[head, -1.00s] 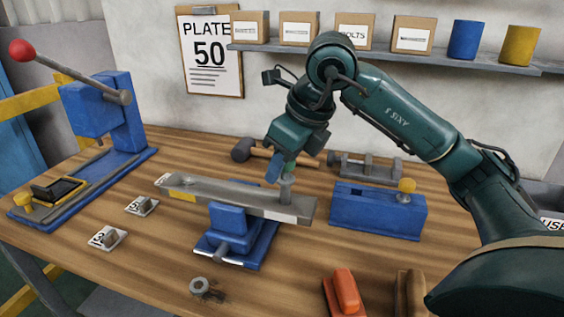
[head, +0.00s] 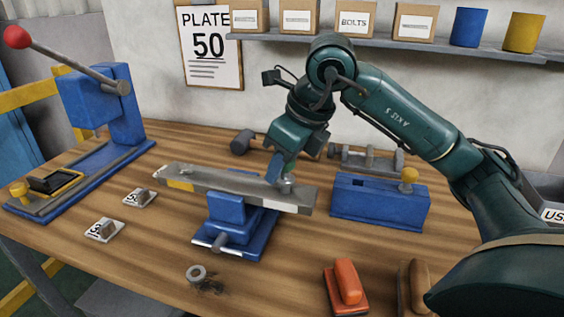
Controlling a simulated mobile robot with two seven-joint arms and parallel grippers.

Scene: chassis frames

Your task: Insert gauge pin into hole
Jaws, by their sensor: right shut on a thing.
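A long grey bar with a yellow patch (head: 230,187) lies across a blue vise (head: 232,228) at the table's middle. My right gripper (head: 281,174) is at the bar's right part, shut on the grey gauge pin (head: 288,184). Only a short length of the pin shows, right at the bar's top face. The hole is hidden under the pin and gripper, so I cannot tell how deep the pin sits. My left gripper is not in view.
A blue block with a yellow knob (head: 379,207) stands to the right. A blue lever press (head: 118,120) is at the left. Small numbered plates (head: 103,230), a grey ring (head: 196,273) and an orange-handled tool (head: 346,287) lie on the wooden table. A hammer (head: 241,142) lies behind.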

